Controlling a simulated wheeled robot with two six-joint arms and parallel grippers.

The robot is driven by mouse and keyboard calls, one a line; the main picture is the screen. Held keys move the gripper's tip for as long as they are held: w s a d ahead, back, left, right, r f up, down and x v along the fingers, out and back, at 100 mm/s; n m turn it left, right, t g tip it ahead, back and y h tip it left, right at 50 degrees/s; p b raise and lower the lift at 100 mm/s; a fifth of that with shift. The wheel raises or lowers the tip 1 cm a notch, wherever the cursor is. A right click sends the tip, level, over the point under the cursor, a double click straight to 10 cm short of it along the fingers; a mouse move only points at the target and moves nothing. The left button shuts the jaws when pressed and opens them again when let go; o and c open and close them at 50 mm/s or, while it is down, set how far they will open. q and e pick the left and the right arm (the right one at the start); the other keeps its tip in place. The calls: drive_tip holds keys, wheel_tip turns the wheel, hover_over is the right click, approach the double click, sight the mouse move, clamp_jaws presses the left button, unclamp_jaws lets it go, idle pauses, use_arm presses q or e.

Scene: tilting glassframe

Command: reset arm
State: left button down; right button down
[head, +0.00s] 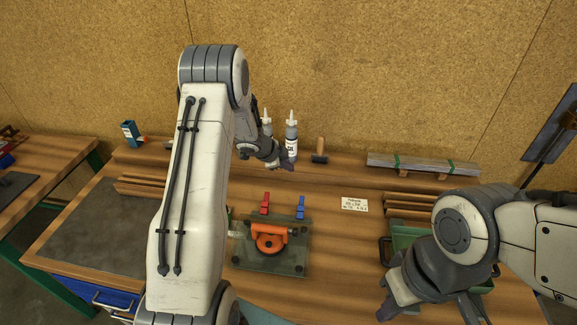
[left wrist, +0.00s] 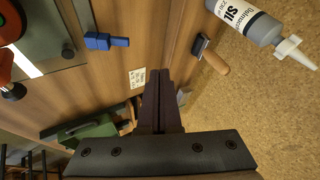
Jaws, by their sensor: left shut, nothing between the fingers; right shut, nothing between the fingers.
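My left gripper (head: 284,164) is raised above the back of the workbench, in front of the white sealant bottles. In the left wrist view its dark fingers (left wrist: 158,100) are together with nothing between them. My right gripper (head: 386,312) is low at the bottom right, over the bench's front part. It is shut and empty, and the lower part of that arm is cut off by the frame edge. The glass plate (head: 290,266) with an orange handled tool (head: 269,238) lies on the bench between the arms, apart from both grippers.
A label (head: 354,205) and a green tray (head: 404,238) are to the right. Metal strips (head: 420,163) lie at the back.

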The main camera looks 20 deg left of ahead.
use_arm(q)
drive_tip(key=s+d+r+n+y+b, duration=0.2)
drive_tip(key=s+d+r+b, duration=0.15)
drive_tip(key=d, duration=0.35)
drive_tip(key=s+d+r+n+y+b, duration=0.1)
drive_tip(key=s+d+r+n+b, duration=0.1)
drive_tip(key=d+r, duration=0.4)
drive_tip(key=s+d+f+n+g+b, duration=0.1)
drive_tip(key=s+d, duration=0.4)
drive_tip(key=s, duration=1.2)
drive_tip(key=s+d+f+n+g+h+b, duration=0.1)
drive_tip(key=s+d+g+b, duration=0.2)
drive_tip(key=s, duration=1.4)
drive_tip(key=d+g, duration=0.2)
drive_tip(key=d, duration=0.1)
drive_tip(key=shift+s+d+f+g, duration=0.2)
drive_tip(key=shift+g, duration=0.2)
